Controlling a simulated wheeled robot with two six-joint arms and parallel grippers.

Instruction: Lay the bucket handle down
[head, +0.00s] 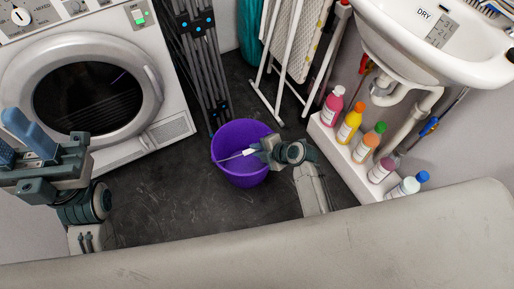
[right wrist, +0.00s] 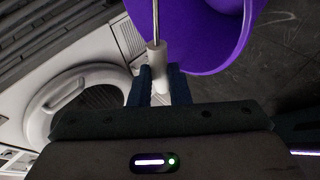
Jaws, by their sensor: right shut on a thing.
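A purple bucket (head: 237,177) stands on the dark floor in the middle of the head view. Its thin metal handle with a white grip (head: 248,152) runs across the bucket's opening. My right gripper (head: 256,150) reaches over the bucket from the right. In the right wrist view my right gripper (right wrist: 160,82) has its dark fingers closed around the white grip (right wrist: 156,60), with the metal rod leading away above it. The bucket's side also shows in that view (right wrist: 200,35). My left gripper (head: 28,135) is at the left edge, away from the bucket; its fingertips are unclear.
A white dryer (head: 160,85) stands at the left. Folded racks (head: 200,60) lean behind the bucket. At the right, several bottles (head: 350,122) stand on a white ledge (head: 345,160) below a sink (head: 445,50). Dark floor (head: 165,195) is clear left of the bucket.

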